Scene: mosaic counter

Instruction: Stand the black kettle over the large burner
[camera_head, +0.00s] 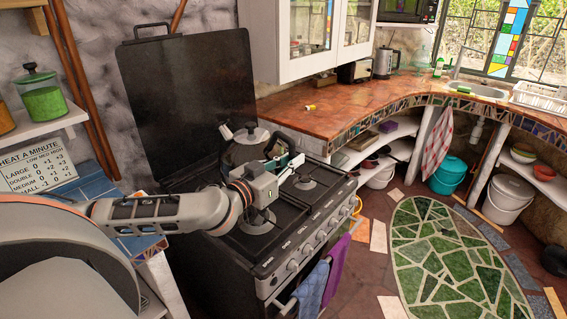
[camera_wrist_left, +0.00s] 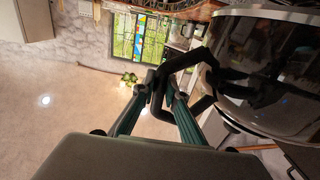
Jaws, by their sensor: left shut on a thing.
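The black kettle (camera_head: 238,155), with a pale lid and spout, is over the back part of the black stove (camera_head: 222,243) in the head view. It looks upright; whether its base touches the stove is hidden by my arm. My left gripper (camera_head: 284,163) is at the kettle's right side. In the left wrist view, the gripper (camera_wrist_left: 160,92) is shut on the black handle, beside the shiny kettle body (camera_wrist_left: 265,65). One burner (camera_head: 257,222) shows at the front left and another (camera_head: 306,183) at the front right. Other burners are hidden. My right gripper is not in view.
The stove's raised black lid (camera_head: 190,95) stands behind the cooktop. A tiled counter (camera_head: 345,105) adjoins at the right, under a white cabinet (camera_head: 300,40). Blue and purple towels (camera_head: 337,262) hang at the stove's front. A heating-time sign (camera_head: 37,172) is at left.

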